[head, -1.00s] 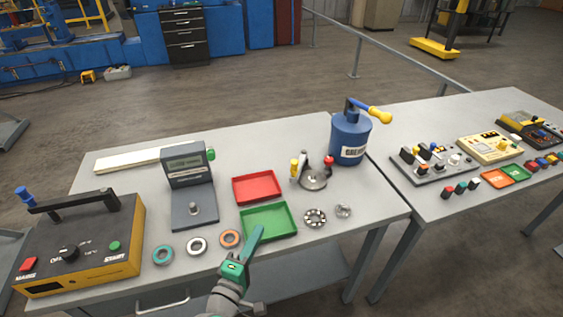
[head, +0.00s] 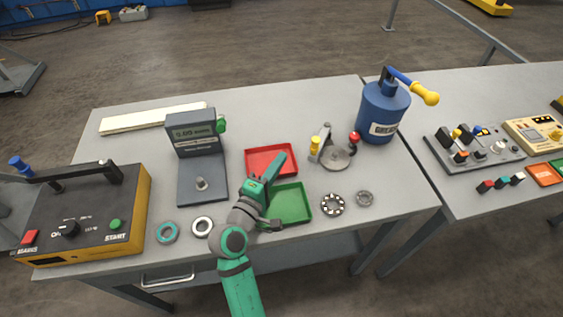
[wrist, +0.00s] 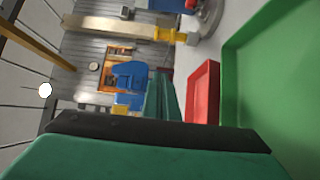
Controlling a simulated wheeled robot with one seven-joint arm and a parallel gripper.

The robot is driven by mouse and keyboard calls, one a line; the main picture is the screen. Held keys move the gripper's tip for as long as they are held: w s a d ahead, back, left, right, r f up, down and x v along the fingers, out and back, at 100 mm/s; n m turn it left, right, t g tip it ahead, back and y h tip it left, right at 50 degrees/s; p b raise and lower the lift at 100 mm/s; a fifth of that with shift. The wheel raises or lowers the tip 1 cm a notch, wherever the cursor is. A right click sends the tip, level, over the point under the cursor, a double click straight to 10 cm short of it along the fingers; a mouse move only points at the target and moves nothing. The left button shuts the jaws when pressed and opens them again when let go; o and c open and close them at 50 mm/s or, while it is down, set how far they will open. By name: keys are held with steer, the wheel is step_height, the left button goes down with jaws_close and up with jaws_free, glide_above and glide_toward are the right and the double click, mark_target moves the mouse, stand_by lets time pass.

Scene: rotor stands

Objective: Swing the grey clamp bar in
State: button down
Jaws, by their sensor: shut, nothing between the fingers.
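The small fixture (head: 335,158) with a round grey plate stands on the bench right of the red tray in the head view. A grey bar (head: 325,136) rises at its back left, between a yellow knob (head: 314,146) and a red knob (head: 354,137). Whether this bar is swung in is too small to tell. My gripper (head: 280,160) is shut and empty, its tips over the red tray, left of the fixture and apart from it. In the wrist view my fingers (wrist: 164,98) are together, and part of the fixture (wrist: 205,15) shows at the top.
The red tray (head: 248,167) and green tray (head: 308,204) lie around my gripper. A bearing (head: 332,204) and a small ring (head: 365,198) lie in front of the fixture. A blue grease can (head: 381,112) stands behind right; a grey gauge stand (head: 202,186) stands left.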

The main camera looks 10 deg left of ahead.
steer(key=w+d, duration=0.2)
steer(key=w, duration=0.1)
steer(key=w+d, duration=0.2)
steer(key=shift+w+d, duration=0.35)
steer(key=shift+w, duration=0.05)
steer(key=shift+d, duration=0.8)
